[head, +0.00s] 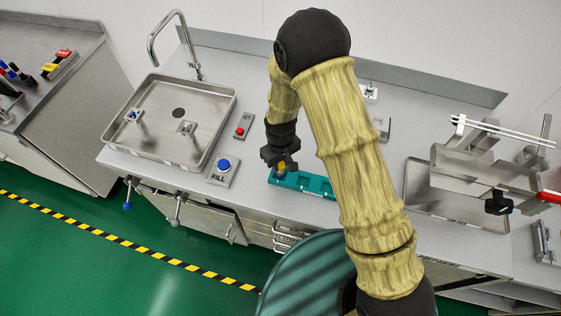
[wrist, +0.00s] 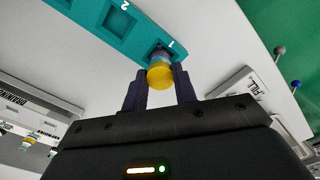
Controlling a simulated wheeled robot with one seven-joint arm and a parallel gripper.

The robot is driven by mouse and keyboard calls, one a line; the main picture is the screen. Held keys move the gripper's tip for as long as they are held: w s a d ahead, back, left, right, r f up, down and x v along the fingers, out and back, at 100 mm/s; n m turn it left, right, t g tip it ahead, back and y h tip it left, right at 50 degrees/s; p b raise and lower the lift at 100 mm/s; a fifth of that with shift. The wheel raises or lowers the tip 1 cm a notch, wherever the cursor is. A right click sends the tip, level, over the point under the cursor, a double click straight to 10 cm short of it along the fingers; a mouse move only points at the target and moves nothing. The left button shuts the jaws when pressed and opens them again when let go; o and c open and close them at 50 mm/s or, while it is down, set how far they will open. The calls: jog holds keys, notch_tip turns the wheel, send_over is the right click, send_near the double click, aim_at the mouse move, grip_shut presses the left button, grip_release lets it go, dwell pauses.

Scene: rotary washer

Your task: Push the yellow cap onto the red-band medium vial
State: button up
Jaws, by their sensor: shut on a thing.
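The yellow cap (wrist: 160,76) is between the two fingers of my gripper (wrist: 160,92) in the wrist view, and the fingers are shut on it. Right beyond the cap shows a vial top (wrist: 158,55) with a bit of red and blue, at the slot marked 1 of the teal rack (wrist: 98,23). The cap is in line with the vial and looks touching or nearly so; I cannot tell how far it is seated. In the head view my gripper (head: 282,166) points down at the left end of the teal rack (head: 318,187). The vial's body is mostly hidden.
A FILL panel with a blue button (head: 223,166) and a red button box (head: 243,126) are left of the rack. A steel sink (head: 211,120) lies farther left. Metal equipment (head: 460,170) stands at the right. My arm hides part of the counter.

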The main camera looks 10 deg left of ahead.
jog(key=o, duration=1)
notch_tip(320, 180, up, 18)
jog(key=b, duration=0.3)
jog(key=shift+f+b, duration=0.25)
jog(key=shift+b, duration=0.05)
jog(key=shift+d, duration=0.1)
jog(key=s+d+m+t, duration=0.1)
jog(key=s+d+m, duration=0.1)
jog(key=d, duration=0.6)
jog(key=s+d+r+m, duration=0.1)
jog(key=d+m, duration=0.3)
jog(key=d, duration=0.5)
jog(key=s+d+m+t, duration=0.1)
jog(key=s+d+m, duration=0.2)
jog(key=d, duration=0.5)
jog(key=shift+s+d+r+t, duration=0.15)
jog(key=shift+s+r+t, duration=0.15)
jog(key=shift+s, duration=0.15)
